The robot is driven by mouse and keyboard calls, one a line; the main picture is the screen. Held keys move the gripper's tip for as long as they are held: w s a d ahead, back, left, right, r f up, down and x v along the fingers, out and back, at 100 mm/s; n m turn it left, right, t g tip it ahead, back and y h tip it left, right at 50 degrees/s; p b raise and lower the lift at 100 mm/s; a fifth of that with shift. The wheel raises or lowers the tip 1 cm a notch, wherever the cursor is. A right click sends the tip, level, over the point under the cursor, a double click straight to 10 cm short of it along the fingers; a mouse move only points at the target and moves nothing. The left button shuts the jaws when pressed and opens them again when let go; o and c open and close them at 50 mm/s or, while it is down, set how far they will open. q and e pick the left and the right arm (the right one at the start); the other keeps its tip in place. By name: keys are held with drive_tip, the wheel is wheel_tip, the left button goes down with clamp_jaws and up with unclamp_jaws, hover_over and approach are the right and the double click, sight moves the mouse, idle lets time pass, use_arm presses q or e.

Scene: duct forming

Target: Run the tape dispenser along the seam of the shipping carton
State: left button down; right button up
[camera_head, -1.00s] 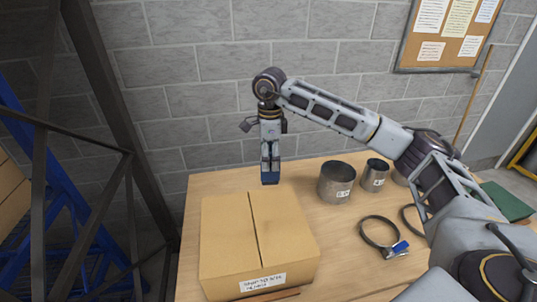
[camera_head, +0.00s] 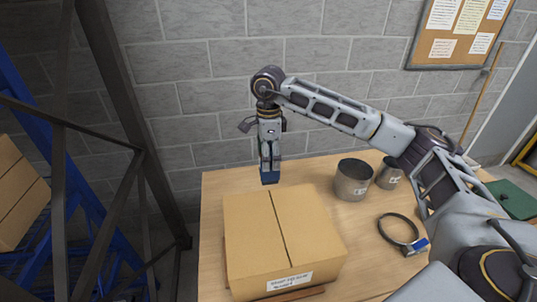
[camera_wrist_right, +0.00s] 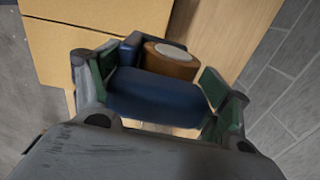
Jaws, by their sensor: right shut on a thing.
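The closed shipping carton (camera_head: 245,235) sits on the wooden table, with a dark seam running from its far edge to its labelled near side. My right gripper (camera_head: 269,163) points down and is shut on the blue tape dispenser (camera_head: 270,177). The dispenser is at the far end of the seam in the picture; its height over the carton top is hard to tell. In the right wrist view the dispenser's blue body (camera_wrist_right: 152,92) is between the green-padded fingers, with a brown tape roll (camera_wrist_right: 170,62) behind it and the carton (camera_wrist_right: 65,45) at upper left. My left gripper is out of view.
Metal duct pieces (camera_head: 353,181) stand right of the carton. A ring clamp (camera_head: 397,229) with a blue part lies nearer. A thin strip (camera_head: 298,294) lies before the carton. A dark steel frame (camera_head: 133,120) and blue rack stand left; a block wall (camera_head: 350,40) is behind.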

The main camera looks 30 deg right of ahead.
sight(271, 180)
drive_tip(key=shift+s+d, duration=0.15)
idle(0.4)
drive_tip(key=shift+f, duration=0.1)
drive_tip(key=shift+f+b, duration=1.45)
drive_tip(key=shift+f, duration=1.3)
drive_tip(key=shift+f+b, duration=0.55)
drive_tip(key=shift+f, duration=0.1)
drive_tip(key=shift+s, duration=0.1)
drive_tip(key=shift+s+a+f+b, duration=0.1)
drive_tip(key=shift+s+a+b, duration=0.15)
drive_tip(key=shift+s, duration=0.45)
drive_tip(key=shift+s+a+b, duration=0.2)
drive_tip(key=shift+s, duration=0.6)
